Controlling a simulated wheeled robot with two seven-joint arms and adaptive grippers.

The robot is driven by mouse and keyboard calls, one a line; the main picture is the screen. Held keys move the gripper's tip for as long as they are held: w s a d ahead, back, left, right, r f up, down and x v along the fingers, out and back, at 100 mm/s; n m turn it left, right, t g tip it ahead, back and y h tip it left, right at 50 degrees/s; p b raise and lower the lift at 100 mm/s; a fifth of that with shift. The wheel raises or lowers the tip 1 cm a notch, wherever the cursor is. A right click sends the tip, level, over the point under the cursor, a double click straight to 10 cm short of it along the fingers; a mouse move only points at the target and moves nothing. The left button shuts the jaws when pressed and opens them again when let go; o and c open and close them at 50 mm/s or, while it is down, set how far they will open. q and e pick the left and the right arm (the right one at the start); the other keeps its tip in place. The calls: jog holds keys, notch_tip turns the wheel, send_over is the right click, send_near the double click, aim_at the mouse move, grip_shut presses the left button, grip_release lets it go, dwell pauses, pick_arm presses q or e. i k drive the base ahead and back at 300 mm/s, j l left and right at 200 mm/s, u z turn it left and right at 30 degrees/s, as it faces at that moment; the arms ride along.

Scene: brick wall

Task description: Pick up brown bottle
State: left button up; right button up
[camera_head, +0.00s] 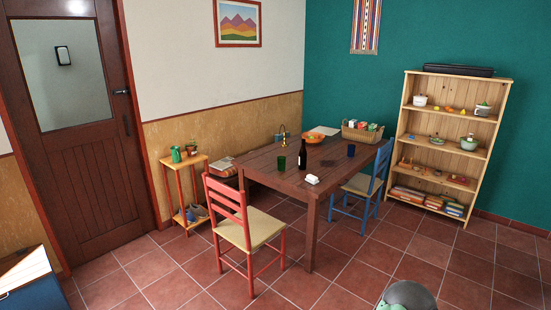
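A dark brown bottle (302,155) stands upright on the dark wooden table (262,172), near the middle of its top. A green glass (281,163) stands to its left, and an orange bowl (314,138) stands behind it. A small white item (312,179) lies in front of it near the table's front edge. Neither of my grippers is in view, so nothing shows of what they hold.
A red chair (240,228) stands at the table's front left and a blue chair (362,187) at its right. A plant stand (184,163) and a bookshelf (447,143) line the walls. Open tiled floor (350,275) lies in front.

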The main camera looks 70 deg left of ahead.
aim_at(302, 153)
jog(key=u, duration=2.05)
